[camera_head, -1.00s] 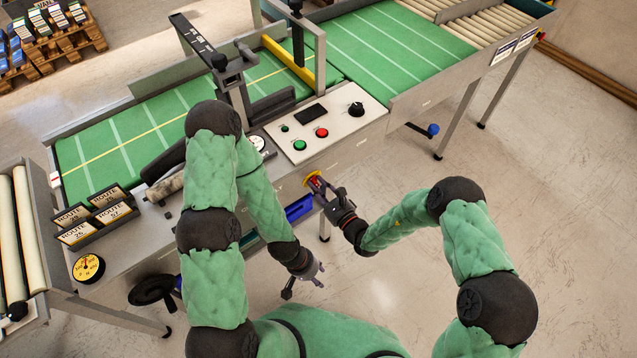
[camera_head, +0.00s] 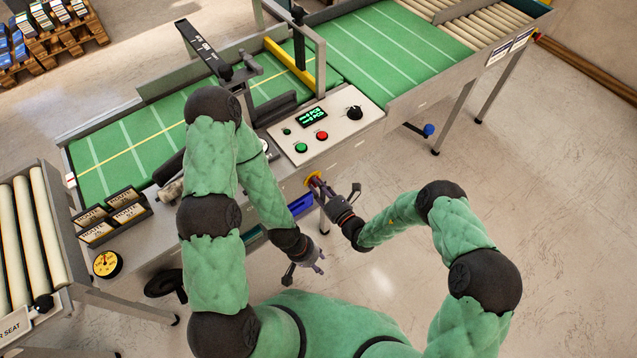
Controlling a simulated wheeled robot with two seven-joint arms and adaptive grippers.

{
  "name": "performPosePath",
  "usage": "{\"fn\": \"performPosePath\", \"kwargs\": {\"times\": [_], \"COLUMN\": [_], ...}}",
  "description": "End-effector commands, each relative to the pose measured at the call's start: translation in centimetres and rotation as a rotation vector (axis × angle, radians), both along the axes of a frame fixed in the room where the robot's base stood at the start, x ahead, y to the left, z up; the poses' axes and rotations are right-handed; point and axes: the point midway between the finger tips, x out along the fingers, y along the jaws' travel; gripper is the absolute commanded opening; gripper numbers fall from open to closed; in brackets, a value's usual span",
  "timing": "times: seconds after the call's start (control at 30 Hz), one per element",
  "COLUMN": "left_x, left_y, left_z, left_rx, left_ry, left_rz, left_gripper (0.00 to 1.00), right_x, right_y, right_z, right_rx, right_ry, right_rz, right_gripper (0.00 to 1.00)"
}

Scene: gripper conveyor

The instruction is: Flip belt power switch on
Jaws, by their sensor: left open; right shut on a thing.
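The belt power switch (camera_head: 313,179), a red knob on a yellow plate, is on the front face of the conveyor below the control panel (camera_head: 325,133). My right gripper (camera_head: 337,189) is at the switch and shut on it; its fingers partly cover the knob, so the knob's exact angle is hard to see. The small display (camera_head: 313,117) on the panel is lit with green text. My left gripper (camera_head: 305,269) is open and empty, below the conveyor's front edge and apart from the switch.
The panel also carries a green button (camera_head: 301,147), a red button (camera_head: 322,135) and a black dial (camera_head: 354,113). The green belt (camera_head: 390,45) runs behind it. Floor at the right is clear.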

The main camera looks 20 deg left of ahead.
Motion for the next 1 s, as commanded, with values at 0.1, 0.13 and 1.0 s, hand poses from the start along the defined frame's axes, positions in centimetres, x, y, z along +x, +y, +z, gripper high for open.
{"fn": "performPosePath", "kwargs": {"times": [0.1, 0.13, 1.0], "left_x": [0.0, 0.0, 0.0], "left_y": [0.0, 0.0, 0.0], "left_z": [0.7, 0.8, 1.8], "left_rx": [0.0, 0.0, 0.0], "left_ry": [0.0, 0.0, 0.0], "left_rz": [0.0, 0.0, 0.0], "left_gripper": [0.42, 0.42, 0.42], "right_x": [-0.9, -0.9, -0.8], "right_y": [0.4, 0.4, 0.3], "right_z": [-0.2, -0.2, -0.1], "right_rx": [0.057, 0.07, 0.222], "right_ry": [0.088, 0.105, 0.295], "right_rz": [0.015, 0.016, 0.013], "right_gripper": [0.0, 0.0, 0.0]}}
